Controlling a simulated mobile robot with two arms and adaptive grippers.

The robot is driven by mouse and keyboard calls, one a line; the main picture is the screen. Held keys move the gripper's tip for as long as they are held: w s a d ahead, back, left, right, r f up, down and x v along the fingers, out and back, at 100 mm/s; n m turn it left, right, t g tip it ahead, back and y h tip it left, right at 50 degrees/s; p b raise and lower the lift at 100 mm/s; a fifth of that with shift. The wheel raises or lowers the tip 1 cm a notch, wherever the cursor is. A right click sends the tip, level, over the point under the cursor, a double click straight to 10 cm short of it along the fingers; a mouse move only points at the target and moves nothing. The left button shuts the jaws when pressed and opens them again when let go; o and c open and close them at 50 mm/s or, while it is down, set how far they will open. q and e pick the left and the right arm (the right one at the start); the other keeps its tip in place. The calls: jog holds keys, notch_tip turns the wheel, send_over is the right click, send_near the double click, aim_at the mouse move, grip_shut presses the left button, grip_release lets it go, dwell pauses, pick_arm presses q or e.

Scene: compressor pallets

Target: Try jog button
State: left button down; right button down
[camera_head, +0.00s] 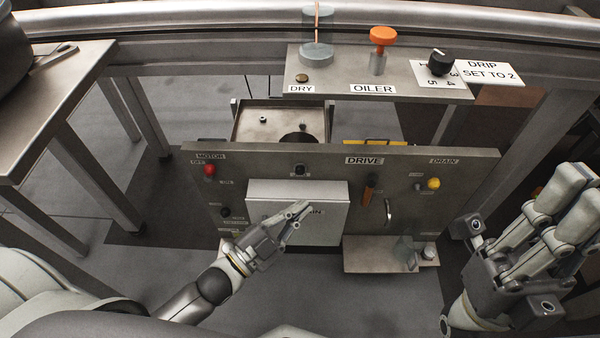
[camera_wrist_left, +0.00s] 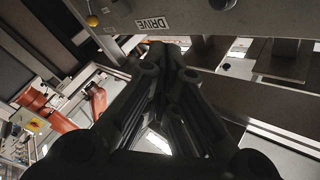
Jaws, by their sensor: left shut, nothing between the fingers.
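The grey control panel (camera_head: 345,180) stands upright ahead, with labels for motor, drive and drain. A small black button (camera_head: 300,170) sits at its top middle, above a pale box. A dark knob (camera_head: 225,213) sits at its lower left; its label is too small to read, so I cannot tell which control is the jog button. My left gripper (camera_head: 303,210) is shut and empty in front of the pale box (camera_head: 270,192), hiding part of its lettering. It also shows in the left wrist view (camera_wrist_left: 165,50), below the DRIVE label. My right gripper (camera_head: 575,185) is at the right, apart from the panel.
A red knob (camera_head: 209,170), an orange-brown handle (camera_head: 369,190) and a yellow knob (camera_head: 433,183) stick out from the panel. A small shelf (camera_head: 385,262) juts out below. The oiler plate (camera_head: 430,88) is above, and a metal table (camera_head: 50,90) stands left.

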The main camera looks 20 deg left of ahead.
aim_at(300, 171)
pick_arm(q)
jog(key=shift+w+a+b, duration=0.2)
jog(key=shift+w+a, duration=0.1)
jog(key=shift+w, duration=0.75)
jog(key=shift+w+a+b, duration=0.2)
jog(key=shift+w+a, duration=0.15)
jog(key=shift+w, duration=0.7)
jog(key=shift+w+a+b, duration=0.2)
jog(key=shift+w+a, duration=0.1)
jog(key=shift+w, duration=0.75)
jog(key=shift+w, duration=0.1)
jog(key=shift+w+a, duration=0.1)
jog(key=shift+w, duration=0.2)
